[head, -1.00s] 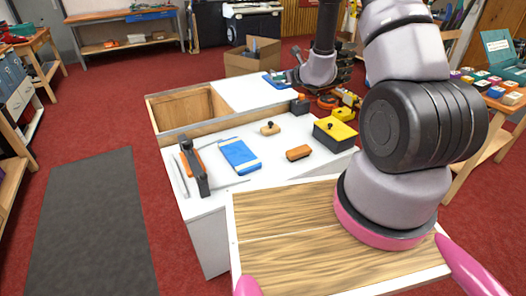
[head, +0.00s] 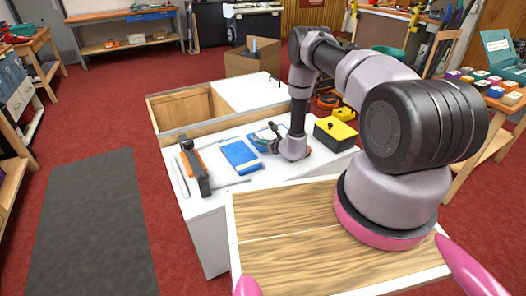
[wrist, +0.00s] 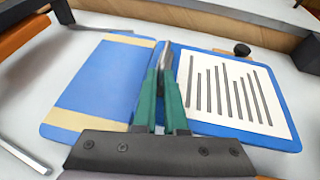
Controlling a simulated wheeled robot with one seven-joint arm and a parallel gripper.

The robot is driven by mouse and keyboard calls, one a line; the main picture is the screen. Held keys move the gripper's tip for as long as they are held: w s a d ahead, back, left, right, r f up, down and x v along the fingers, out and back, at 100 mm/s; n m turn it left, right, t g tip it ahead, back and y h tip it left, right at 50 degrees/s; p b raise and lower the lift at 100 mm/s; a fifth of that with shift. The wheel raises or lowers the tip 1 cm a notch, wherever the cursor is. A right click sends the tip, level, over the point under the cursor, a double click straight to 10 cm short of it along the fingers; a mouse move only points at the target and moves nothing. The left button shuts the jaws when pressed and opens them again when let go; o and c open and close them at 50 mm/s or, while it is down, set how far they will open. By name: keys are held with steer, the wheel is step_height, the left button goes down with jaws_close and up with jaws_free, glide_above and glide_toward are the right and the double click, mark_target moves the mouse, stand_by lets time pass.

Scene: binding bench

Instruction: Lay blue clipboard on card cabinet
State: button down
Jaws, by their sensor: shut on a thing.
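The blue clipboard (wrist: 270,134) with a white sheet of dark bars fills the right of the wrist view. In the head view the clipboard (head: 257,143) shows just behind my gripper, partly hidden by it. My gripper (wrist: 163,62), with green fingers, is shut on the clipboard's left edge. In the head view my gripper (head: 275,143) is low over the white worktop (head: 222,198). I cannot tell whether the clipboard touches the top. I cannot tell for sure which piece is the card cabinet.
A blue book with tan bands (head: 240,157) lies just left of the clipboard; it also shows in the wrist view (wrist: 100,80). A black and orange tool (head: 195,165) stands further left. A yellow-topped box (head: 335,131) is at right. An open wooden compartment (head: 185,106) lies behind.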

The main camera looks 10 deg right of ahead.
mark_target(262, 157)
steer(key=shift+f, duration=2.5)
steer(key=shift+f, duration=0.1)
steer(key=c, duration=1)
jaws_free()
steer(key=v, duration=1.2)
steer(key=shift+w, duration=0.1)
